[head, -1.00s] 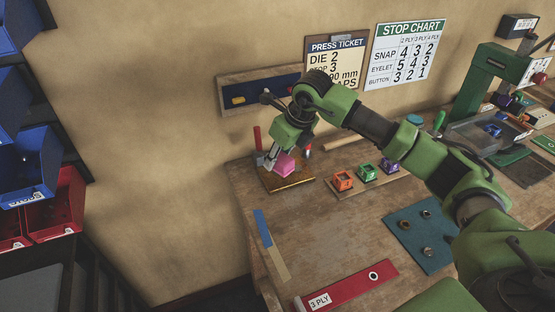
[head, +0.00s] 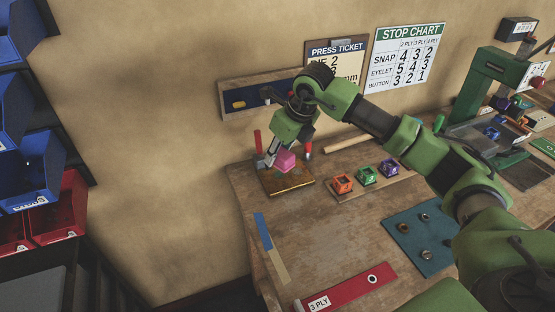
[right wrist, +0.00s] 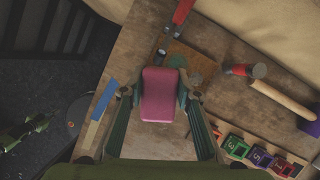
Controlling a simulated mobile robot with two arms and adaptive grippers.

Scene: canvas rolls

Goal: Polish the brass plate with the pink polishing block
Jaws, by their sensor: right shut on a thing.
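My right gripper (head: 278,157) is shut on the pink polishing block (head: 286,162), over the far part of the plate. In the right wrist view the block (right wrist: 158,102) sits between the fingers and hides part of the plate. I cannot tell whether the block touches the plate. A green and dark part at the left of the right wrist view seems to be my left gripper (right wrist: 28,128); its jaws are unclear.
Orange (head: 342,182), green and purple blocks sit in a row to the right. A blue-and-tan strip (head: 270,245) and a red 3 PLY strip (head: 350,288) lie nearer.

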